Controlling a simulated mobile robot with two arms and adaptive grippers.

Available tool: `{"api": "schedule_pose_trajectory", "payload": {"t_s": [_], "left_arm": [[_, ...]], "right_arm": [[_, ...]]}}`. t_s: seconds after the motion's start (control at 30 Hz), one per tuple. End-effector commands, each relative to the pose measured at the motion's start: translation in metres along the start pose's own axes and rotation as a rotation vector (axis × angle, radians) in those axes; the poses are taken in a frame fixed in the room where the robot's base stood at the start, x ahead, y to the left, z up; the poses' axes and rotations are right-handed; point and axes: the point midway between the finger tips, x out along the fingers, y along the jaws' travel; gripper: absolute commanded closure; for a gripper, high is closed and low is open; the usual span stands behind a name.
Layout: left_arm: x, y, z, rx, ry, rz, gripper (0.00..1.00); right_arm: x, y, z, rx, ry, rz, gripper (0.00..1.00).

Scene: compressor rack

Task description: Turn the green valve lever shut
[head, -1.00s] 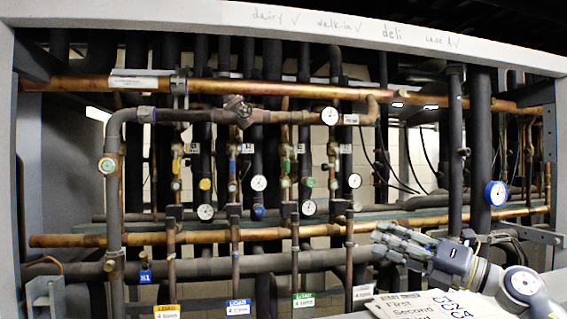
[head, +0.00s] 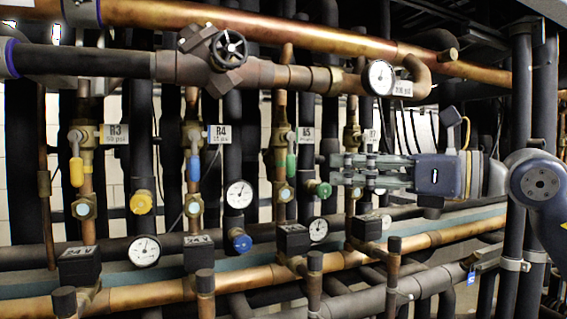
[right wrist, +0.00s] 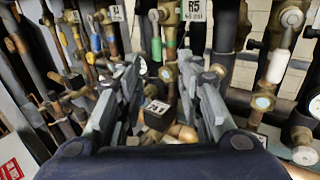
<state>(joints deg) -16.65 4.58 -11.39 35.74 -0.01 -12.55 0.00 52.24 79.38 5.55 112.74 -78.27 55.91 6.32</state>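The green valve lever (head: 291,165) hangs straight down along its upright copper pipe, under the R5 tag (head: 306,137). In the right wrist view the green lever (right wrist: 156,48) shows just beyond the fingers. My right gripper (head: 338,171) reaches in from the right, level with the lever and a little to its right. In the right wrist view its two fingers (right wrist: 160,82) are spread with a gap between them and nothing held. Whether a fingertip touches the lever cannot be told. My left gripper is out of view.
Yellow (head: 77,172) and blue (head: 194,168) levers hang left of the green one; a white lever (right wrist: 278,66) is to its right. A round green knob (head: 322,190) sits by my fingertips. A gauge (head: 379,77) and thick horizontal pipe (head: 270,75) run above.

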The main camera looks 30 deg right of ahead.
Motion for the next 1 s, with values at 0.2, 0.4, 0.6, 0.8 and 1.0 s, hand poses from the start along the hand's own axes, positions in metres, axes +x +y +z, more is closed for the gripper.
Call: {"api": "schedule_pose_trajectory", "payload": {"t_s": [0.2,0.4,0.6,0.8,1.0], "left_arm": [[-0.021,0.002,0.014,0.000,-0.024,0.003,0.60],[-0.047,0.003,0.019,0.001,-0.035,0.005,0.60],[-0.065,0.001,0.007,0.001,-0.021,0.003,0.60],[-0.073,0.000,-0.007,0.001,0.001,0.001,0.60],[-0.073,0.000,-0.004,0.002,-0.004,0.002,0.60]], "right_arm": [[0.021,0.000,0.005,0.002,0.001,0.003,0.66],[0.056,0.002,0.007,0.002,0.000,0.006,0.66],[0.087,0.001,0.005,0.004,-0.001,0.004,0.66],[0.104,0.000,0.002,0.002,0.000,0.003,0.66],[0.107,0.000,0.000,0.001,0.000,0.001,0.66]]}}
